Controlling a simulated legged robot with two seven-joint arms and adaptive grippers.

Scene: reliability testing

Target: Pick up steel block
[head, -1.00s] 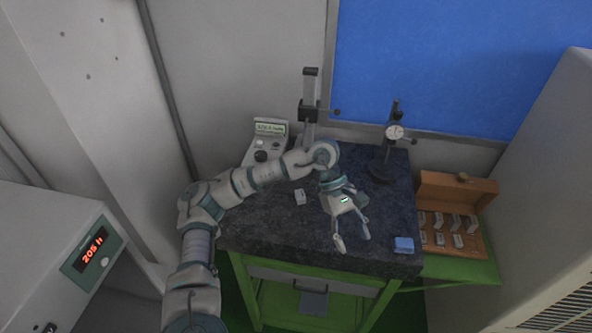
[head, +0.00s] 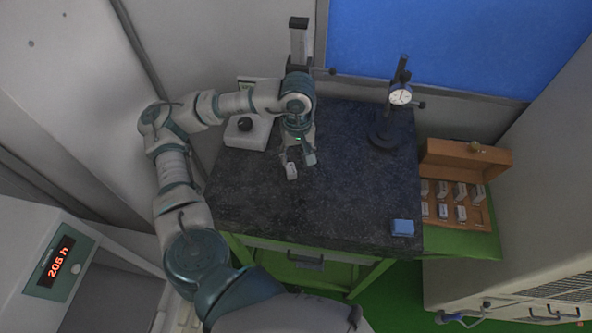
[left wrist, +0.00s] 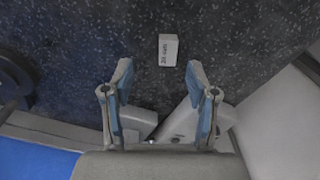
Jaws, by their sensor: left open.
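A small pale steel block (head: 291,171) lies on the dark granite slab (head: 340,210), left of its middle. It also shows in the left wrist view (left wrist: 168,50), with a printed label on its near side face. My left gripper (head: 297,160) is open over the slab, close to the block. In the left wrist view, the open fingers (left wrist: 160,68) are empty and the block sits just beyond their tips, in line with the gap. My right gripper is not in view.
A measuring stand (head: 299,45) and a grey device (head: 247,131) stand behind the arm. A dial gauge stand (head: 385,138) is at the back right. A blue block (head: 403,227) lies at the front right. A wooden case (head: 430,150) holds several blocks. The slab's middle is clear.

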